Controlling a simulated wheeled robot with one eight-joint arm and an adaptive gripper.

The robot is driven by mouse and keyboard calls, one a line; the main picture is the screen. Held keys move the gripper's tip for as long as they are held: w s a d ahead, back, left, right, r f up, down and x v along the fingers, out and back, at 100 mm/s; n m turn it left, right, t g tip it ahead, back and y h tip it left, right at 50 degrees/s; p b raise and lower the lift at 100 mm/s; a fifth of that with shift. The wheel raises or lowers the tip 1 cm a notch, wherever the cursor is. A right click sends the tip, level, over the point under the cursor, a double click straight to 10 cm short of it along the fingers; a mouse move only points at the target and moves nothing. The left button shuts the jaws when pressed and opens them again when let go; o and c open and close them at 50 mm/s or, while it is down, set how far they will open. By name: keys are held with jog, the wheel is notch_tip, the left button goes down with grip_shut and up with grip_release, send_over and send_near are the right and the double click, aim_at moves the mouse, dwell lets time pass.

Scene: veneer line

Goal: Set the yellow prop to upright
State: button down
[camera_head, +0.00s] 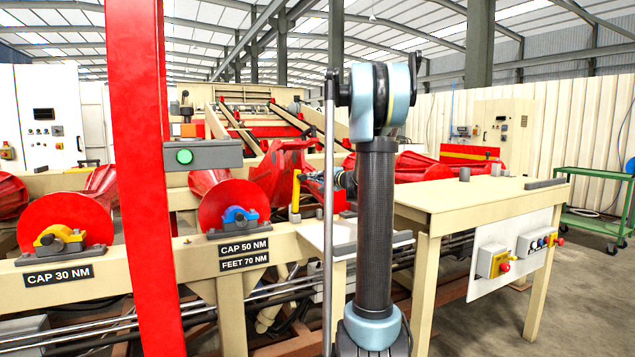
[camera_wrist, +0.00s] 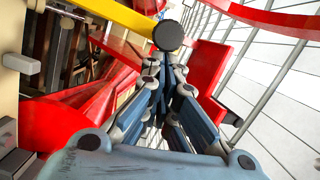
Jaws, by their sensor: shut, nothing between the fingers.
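The yellow prop (camera_head: 296,188) is a slim yellow bar beside the red roller parts, left of my arm. In the head view it stands close to upright, with its top near a red bracket. In the wrist view a yellow bar (camera_wrist: 118,17) crosses the top, with a round black end piece (camera_wrist: 167,37) just beyond my fingers. My gripper (camera_wrist: 161,62) is shut and empty, its fingertips pointing at that black piece. In the head view my gripper (camera_head: 312,177) is small and just right of the prop. I cannot tell whether they touch.
A beige table (camera_head: 480,192) with a switch panel (camera_head: 515,245) stands to the right. A red post (camera_head: 140,180) rises at the left. Red rollers (camera_head: 232,204) with labelled bearing caps line the beige rail. A green cart (camera_head: 595,205) stands at far right on open floor.

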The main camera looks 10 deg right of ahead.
jog(key=shift+s+a+r+n+h, duration=0.15)
jog(key=shift+a+n, duration=0.15)
jog(key=shift+a, duration=0.15)
jog(key=shift+s+a+r+n+h, duration=0.15)
jog(key=shift+a+n, duration=0.15)
jog(key=shift+a, duration=0.15)
